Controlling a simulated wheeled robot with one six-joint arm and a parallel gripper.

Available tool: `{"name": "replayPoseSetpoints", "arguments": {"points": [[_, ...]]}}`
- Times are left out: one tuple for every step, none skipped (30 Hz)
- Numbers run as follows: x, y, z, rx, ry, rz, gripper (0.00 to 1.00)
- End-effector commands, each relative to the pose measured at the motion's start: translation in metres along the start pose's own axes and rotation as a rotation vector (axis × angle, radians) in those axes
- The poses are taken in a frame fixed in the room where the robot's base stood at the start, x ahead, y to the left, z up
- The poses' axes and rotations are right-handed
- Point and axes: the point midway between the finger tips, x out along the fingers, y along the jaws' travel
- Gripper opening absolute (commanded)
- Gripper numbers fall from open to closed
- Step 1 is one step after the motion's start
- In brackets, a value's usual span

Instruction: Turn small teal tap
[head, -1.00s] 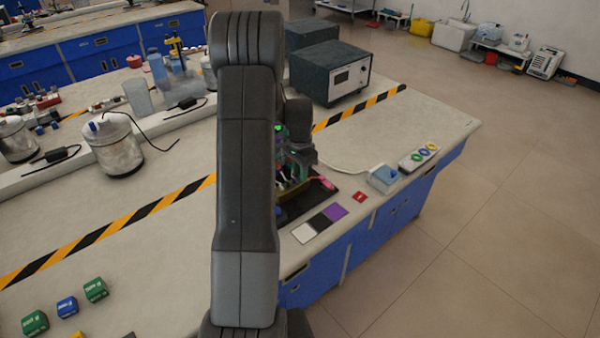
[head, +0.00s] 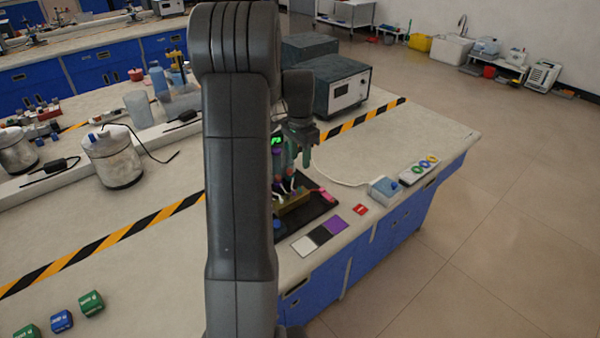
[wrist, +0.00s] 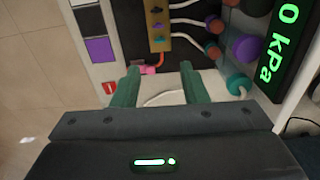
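In the wrist view a small round teal part (wrist: 238,84) sits right of my gripper, below the display; I cannot tell for sure that it is the teal tap. A brass block (wrist: 158,36) with several small dark knobs lies beyond the fingertips, toward the top. My gripper (wrist: 160,80) has its two green fingers wide apart with nothing gripped between them. A white hose passes below or behind the fingers. In the head view my gripper (head: 304,158) hangs above the black board beside the apparatus, which my arm partly hides.
A lit pressure display (wrist: 280,45) stands close on the right in the wrist view. A purple knob (wrist: 246,48) and reddish fittings (wrist: 214,50) are near it.

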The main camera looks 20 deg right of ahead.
Motion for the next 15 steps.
{"name": "replayPoseSetpoints", "arguments": {"points": [[-0.009,-0.001,0.0,0.0,0.002,-0.003,0.4],[-0.012,0.0,0.0,0.0,0.002,-0.002,0.4],[-0.017,0.0,0.0,0.0,0.001,-0.001,0.4],[-0.02,0.0,0.0,0.0,0.001,-0.001,0.4],[-0.022,0.0,0.0,0.0,0.001,-0.001,0.4],[-0.025,0.0,0.0,0.0,0.001,-0.001,0.4],[-0.026,0.0,0.0,0.0,0.0,0.0,0.4],[-0.027,0.0,0.0,0.0,0.0,0.0,0.4],[-0.028,0.0,0.0,0.0,0.0,0.0,0.4],[-0.029,0.0,0.0,0.0,0.0,0.0,0.4],[-0.029,0.0,0.0,0.0,0.0,0.0,0.4],[-0.029,0.0,0.0,0.0,0.0,0.0,0.4],[-0.029,0.0,0.0,0.0,0.0,0.0,0.4],[-0.029,0.0,0.0,0.0,0.0,0.0,0.4],[-0.028,0.0,0.0,0.0,0.0,0.0,0.4]]}}
